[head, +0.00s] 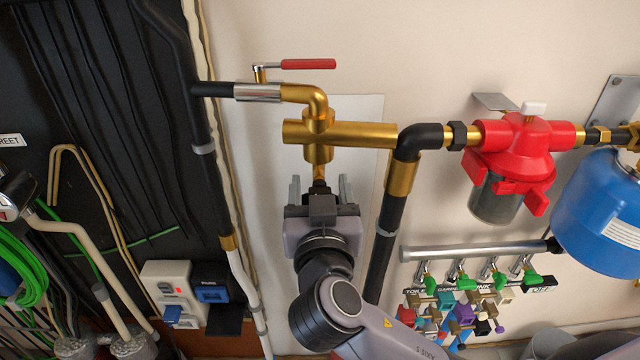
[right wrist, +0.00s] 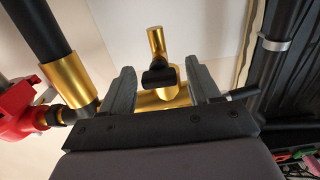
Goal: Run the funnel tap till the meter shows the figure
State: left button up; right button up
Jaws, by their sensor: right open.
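A brass pipe assembly (head: 350,133) runs across the wall, with a short brass stub (head: 319,172) hanging below it. A red-handled lever (head: 308,64) sits above it on a chrome fitting. My right gripper (head: 320,187) points up at the stub, its fingers apart on either side. In the right wrist view, the open fingers (right wrist: 161,85) stand either side of a black piece (right wrist: 158,76) below a brass end (right wrist: 156,40); contact cannot be told. No funnel or readable meter figure can be made out. My left gripper is out of view.
A black pipe (head: 386,235) drops right of my right gripper, another dark pipe (head: 206,170) runs left. A red filter housing (head: 513,150) and blue tank (head: 598,215) hang at right. Below are green-handled valves (head: 460,283); at lower left, a white socket box (head: 168,288).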

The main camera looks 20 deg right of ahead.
jog(key=c, duration=1)
jog(key=shift+r+n+p, duration=0.1)
jog(key=shift+n+p, duration=0.3)
jog(key=shift+n, duration=0.3)
jog(key=shift+n+p, duration=0.6)
jog(key=shift+n, duration=0.5)
jog(key=shift+a+n+p, duration=0.15)
jog(key=shift+n+p, duration=0.9)
jog(key=shift+n, duration=0.95)
